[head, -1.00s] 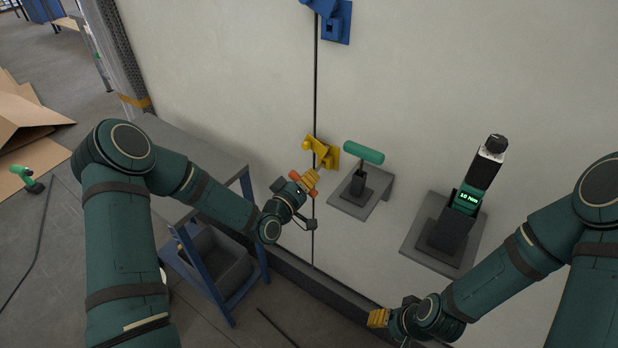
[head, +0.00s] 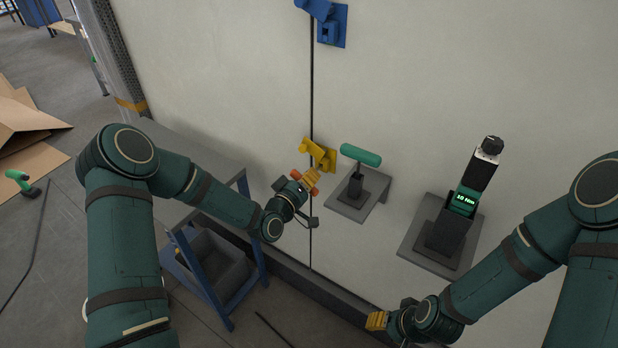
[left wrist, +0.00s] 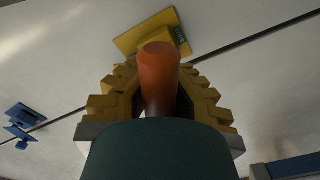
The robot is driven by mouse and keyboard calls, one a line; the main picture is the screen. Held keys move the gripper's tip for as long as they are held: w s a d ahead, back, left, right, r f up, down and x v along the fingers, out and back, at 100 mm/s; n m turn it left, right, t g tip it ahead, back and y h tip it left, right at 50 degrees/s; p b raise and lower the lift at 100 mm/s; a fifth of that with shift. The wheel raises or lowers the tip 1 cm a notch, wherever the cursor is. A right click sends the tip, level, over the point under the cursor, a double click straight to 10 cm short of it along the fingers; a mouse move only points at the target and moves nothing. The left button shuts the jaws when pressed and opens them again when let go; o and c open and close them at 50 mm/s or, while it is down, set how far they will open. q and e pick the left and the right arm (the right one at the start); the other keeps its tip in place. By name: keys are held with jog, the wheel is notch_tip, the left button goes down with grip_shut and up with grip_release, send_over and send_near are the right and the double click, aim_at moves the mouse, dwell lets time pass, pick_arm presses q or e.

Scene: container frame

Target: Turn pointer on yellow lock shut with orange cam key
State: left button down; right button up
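The yellow lock (head: 318,154) is mounted on the pale wall panel at a dark vertical seam. In the left wrist view the yellow lock (left wrist: 150,32) shows behind the orange cam key (left wrist: 158,72), partly hidden by it, with a small green mark. My left gripper (head: 309,178) is shut on the orange cam key, whose orange ends (head: 296,174) stick out beside the yellow fingers. The gripper is just below the lock; I cannot tell whether the key touches it. The pointer cannot be made out. My right gripper (head: 378,320) is low near the wall, its fingers seemingly together.
A blue lock (head: 331,25) is higher on the seam. A green T-handle tool (head: 361,155) stands on a grey shelf (head: 346,208). A torque tool (head: 465,200) stands on another shelf (head: 420,255). A blue-framed cart with a grey bin (head: 212,262) is below my left arm.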

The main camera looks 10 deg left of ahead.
pick_arm(q)
jog(key=shift+w+d+r, duration=0.1)
jog(key=shift+w+d, duration=0.1)
jog(key=shift+w, duration=0.3)
dwell(1.7)
jog(key=n, duration=0.5)
jog(key=shift+a+n, duration=0.1)
jog(key=shift+n, duration=1.2)
jog(key=n, duration=0.3)
jog(key=shift+w, duration=0.2)
jog(key=n, duration=0.2)
jog(key=shift+s+n, duration=0.2)
jog(key=shift+n, duration=0.1)
jog(key=shift+s+a+n, duration=0.1)
jog(key=shift+a+n, duration=0.05)
jog(key=shift+n, duration=0.85)
jog(key=n, duration=0.4)
jog(key=shift+d+n, duration=0.2)
jog(key=shift+n, duration=0.1)
